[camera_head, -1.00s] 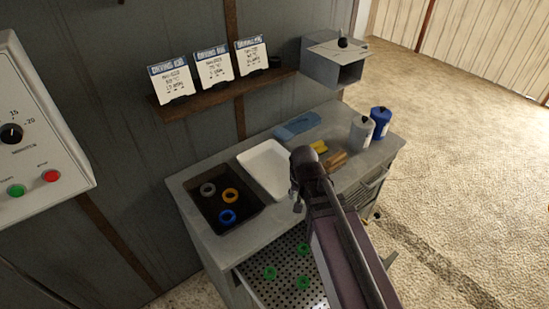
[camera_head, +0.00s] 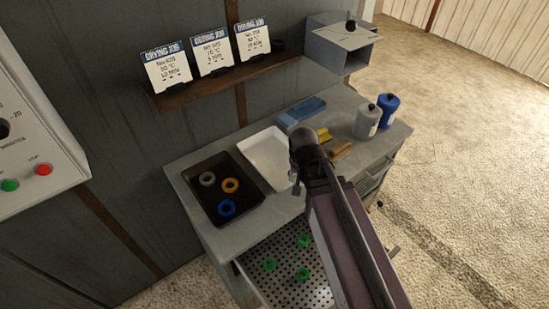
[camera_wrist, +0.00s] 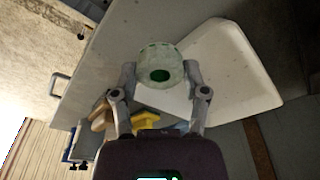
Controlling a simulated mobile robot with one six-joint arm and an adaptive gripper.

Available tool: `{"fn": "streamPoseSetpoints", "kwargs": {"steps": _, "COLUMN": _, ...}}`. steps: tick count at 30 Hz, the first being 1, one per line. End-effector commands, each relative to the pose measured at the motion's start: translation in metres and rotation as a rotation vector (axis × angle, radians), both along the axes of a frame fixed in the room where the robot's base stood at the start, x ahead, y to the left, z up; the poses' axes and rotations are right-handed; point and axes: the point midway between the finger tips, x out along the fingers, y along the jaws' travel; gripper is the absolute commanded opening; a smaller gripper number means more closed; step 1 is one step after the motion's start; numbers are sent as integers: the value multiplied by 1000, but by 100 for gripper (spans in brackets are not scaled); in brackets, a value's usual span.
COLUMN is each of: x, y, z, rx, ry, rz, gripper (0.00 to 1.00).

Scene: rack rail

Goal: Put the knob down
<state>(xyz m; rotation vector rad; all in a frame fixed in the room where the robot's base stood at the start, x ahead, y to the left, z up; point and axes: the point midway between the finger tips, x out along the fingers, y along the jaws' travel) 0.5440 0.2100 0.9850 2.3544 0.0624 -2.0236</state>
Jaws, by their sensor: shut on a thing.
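My gripper (camera_wrist: 160,76) is shut on the knob (camera_wrist: 163,64), a pale, round, grey-green piece with a dark green hole, held between the two fingertips in the wrist view. Behind it in that view lie the grey worktop and the white tray (camera_wrist: 238,75); I cannot tell whether the knob touches anything. In the head view my arm reaches over the counter beside the white tray (camera_head: 262,152), and the arm hides the knob there.
A black tray (camera_head: 205,201) with grey, orange and blue rings is left of the white tray. A perforated drawer (camera_head: 262,287) holds green rings. Grey (camera_head: 367,122) and blue (camera_head: 388,110) bottles, a blue box (camera_head: 302,112) and yellow and brown pieces stand on the counter.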

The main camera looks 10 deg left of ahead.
Motion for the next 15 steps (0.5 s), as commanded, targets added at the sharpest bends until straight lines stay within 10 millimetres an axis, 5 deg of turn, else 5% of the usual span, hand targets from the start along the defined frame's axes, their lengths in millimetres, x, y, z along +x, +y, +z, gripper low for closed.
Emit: {"fn": "streamPoseSetpoints", "kwargs": {"steps": 15, "x": 62, "y": 51, "z": -8, "rx": 0, "ry": 0, "rz": 2, "gripper": 2}}
